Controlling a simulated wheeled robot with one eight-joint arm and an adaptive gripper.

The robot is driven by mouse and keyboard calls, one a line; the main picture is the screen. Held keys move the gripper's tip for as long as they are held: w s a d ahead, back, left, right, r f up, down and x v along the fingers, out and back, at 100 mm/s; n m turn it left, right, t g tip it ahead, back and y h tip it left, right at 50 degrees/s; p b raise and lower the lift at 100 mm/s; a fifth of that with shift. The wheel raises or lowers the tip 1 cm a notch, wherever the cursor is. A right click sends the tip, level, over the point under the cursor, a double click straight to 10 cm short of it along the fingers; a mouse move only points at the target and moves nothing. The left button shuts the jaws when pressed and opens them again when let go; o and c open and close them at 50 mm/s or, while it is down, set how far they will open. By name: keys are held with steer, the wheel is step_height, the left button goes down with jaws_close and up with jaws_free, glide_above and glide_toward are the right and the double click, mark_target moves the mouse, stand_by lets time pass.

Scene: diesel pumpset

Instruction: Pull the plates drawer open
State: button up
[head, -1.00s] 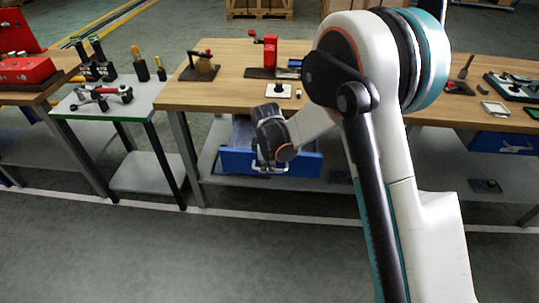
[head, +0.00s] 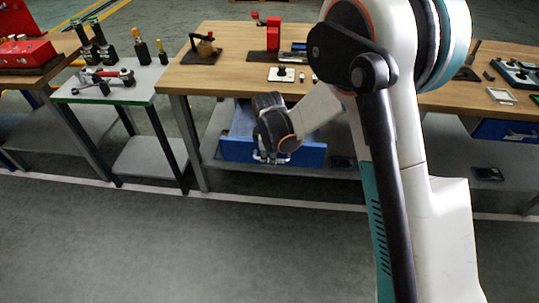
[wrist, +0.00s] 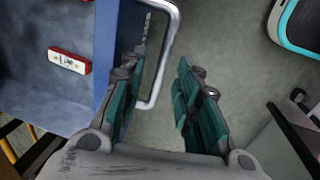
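The blue drawer (head: 305,155) under the middle workbench stands partly pulled out, with its grey interior showing behind the front. In the wrist view its blue front (wrist: 104,45) is on the left, and its silver bar handle (wrist: 168,55) stands out to the right. My gripper (wrist: 160,72) is open, with one teal finger on each side of the handle bar. A clear gap shows between the bar and the right finger; contact with the left finger is hard to tell. In the head view my gripper (head: 268,158) is at the drawer front, its fingers mostly hidden.
Another blue drawer (head: 500,130) is under the bench at right. The wooden benchtop (head: 220,80) carries tools above. A small side table (head: 135,90) stands left. The floor in front is clear.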

step_height(320, 180, up, 12)
steer(key=s, duration=0.2)
stand_by(0.4)
steer(key=shift+s+f, duration=0.1)
